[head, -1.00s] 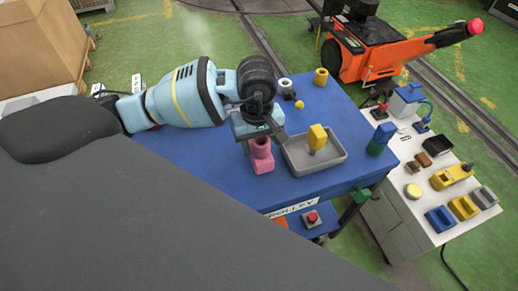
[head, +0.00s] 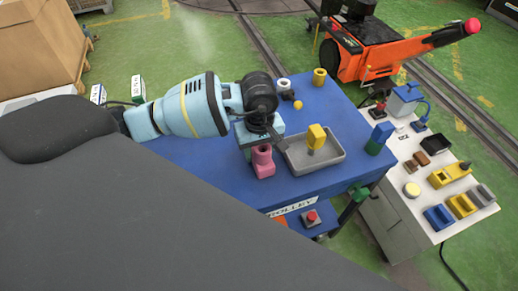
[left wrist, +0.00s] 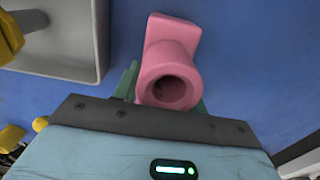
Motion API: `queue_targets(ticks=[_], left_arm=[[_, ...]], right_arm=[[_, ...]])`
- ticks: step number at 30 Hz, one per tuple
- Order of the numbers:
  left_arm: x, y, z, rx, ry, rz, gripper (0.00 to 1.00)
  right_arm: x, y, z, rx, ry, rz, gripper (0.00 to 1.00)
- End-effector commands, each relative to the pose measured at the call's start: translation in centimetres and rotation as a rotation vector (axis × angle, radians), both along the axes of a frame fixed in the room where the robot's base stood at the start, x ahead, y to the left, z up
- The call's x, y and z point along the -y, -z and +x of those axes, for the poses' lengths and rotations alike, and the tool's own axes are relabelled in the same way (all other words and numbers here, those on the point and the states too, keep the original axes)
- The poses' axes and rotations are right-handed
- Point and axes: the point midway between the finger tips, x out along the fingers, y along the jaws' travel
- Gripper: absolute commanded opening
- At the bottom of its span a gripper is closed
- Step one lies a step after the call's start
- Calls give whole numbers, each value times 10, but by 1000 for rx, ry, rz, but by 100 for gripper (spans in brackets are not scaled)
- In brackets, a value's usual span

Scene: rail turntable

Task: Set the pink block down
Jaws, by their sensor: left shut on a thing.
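The pink block (head: 263,164) has a round hollow part and a flat, squarish part. It is at the blue trolley top (head: 205,170), just left of the grey tray (head: 341,166). My left gripper (head: 260,146) is above it and shut on it. In the left wrist view the pink block (left wrist: 171,62) sits between the green fingers of my left gripper (left wrist: 165,92), its round opening towards the camera. I cannot tell whether its underside touches the trolley top. My right gripper is not in view.
A yellow piece (head: 316,137) stands in the tray. A green and blue block (head: 379,139) stands right of it. Yellow, grey and black small pieces are at the far edge. Blue surface left of the pink block is clear. A white bench (head: 405,215) with several parts stands at right.

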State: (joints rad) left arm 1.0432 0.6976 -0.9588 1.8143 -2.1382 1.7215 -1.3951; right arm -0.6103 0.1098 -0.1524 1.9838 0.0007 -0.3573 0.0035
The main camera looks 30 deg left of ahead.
Motion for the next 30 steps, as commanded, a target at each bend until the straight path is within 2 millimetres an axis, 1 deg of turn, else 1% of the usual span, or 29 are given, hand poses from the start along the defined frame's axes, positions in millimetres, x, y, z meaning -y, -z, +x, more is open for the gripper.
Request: queue_targets(ticks=[1, 2, 6, 14, 19, 23, 30], left_arm=[[0, 3, 0, -1, 0, 0, 10], [0, 3, 0, -2, 0, 1, 44], [0, 2, 0, -1, 0, 1, 63], [0, 2, 0, -1, 0, 1, 63], [0, -8, 1, 2, 0, -1, 63], [0, -28, 1, 4, 0, 0, 63], [0, -76, 1, 3, 1, 0, 63]], right_arm=[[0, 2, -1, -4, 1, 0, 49], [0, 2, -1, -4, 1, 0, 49], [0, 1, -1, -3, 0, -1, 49], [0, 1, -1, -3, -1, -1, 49], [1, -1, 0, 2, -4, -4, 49], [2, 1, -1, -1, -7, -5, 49], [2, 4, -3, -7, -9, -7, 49]])
